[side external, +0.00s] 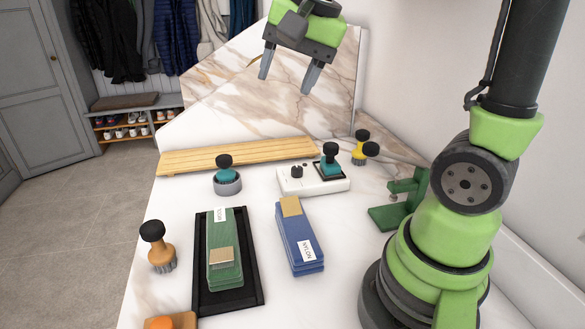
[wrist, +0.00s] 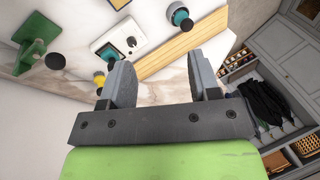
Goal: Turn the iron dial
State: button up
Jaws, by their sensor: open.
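The iron dial is a small black knob (side external: 297,171) on the left end of a white base unit (side external: 315,187). A teal iron with a round black handle (side external: 330,160) sits in a dark-rimmed seat on the unit's right end. The wrist view also shows the dial (wrist: 131,41), the white unit and the teal iron (wrist: 108,52) at the upper left. My gripper (side external: 286,84) is open and empty, high above the back of the bench. Its fingers point down in the side view, well apart from the dial.
A wooden slat board (side external: 235,157) lies behind the unit. A teal-and-black tool in a grey ring (side external: 228,185) stands to its left, a yellow brush (side external: 360,147) and green stand (side external: 398,203) to its right. Blue blocks (side external: 297,235) and a black tray (side external: 205,296) lie in front.

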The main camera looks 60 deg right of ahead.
jog(key=w+d+f+m+g, duration=0.2)
jog(key=w+d+f+m, duration=0.4)
jog(key=d+f, duration=0.15)
jog(key=m+g, duration=0.2)
jog(key=m, duration=0.4)
send_over(297, 167)
notch_tip(297, 167, down, 10)
notch_tip(297, 167, down, 10)
jog(key=shift+a+r, duration=0.1)
jog(key=shift+r, duration=0.05)
jog(key=c, duration=0.9)
